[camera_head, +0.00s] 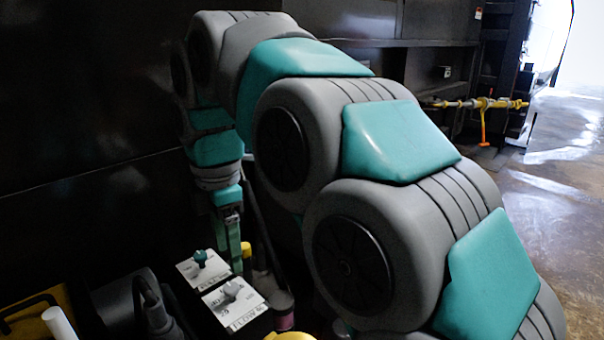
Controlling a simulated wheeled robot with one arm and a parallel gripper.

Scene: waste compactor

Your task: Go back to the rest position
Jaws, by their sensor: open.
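My arm reaches across the middle of the view and bends down at the left. My gripper (231,262) hangs at its end, pointing down, open, with its green fingers seen nearly side-on. Nothing shows between the fingers. It is just behind and to the right of a white control panel with a teal knob (200,258). A second white panel with a grey knob (232,290) stands nearer. I cannot tell whether the fingertips touch anything.
A dark compactor wall (80,120) fills the left and back. A yellow pipe fitting with a valve handle (486,104) sticks out at the back right. Black cables (152,305) and a yellow part (40,310) are at the lower left. Open floor (565,200) lies at the right.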

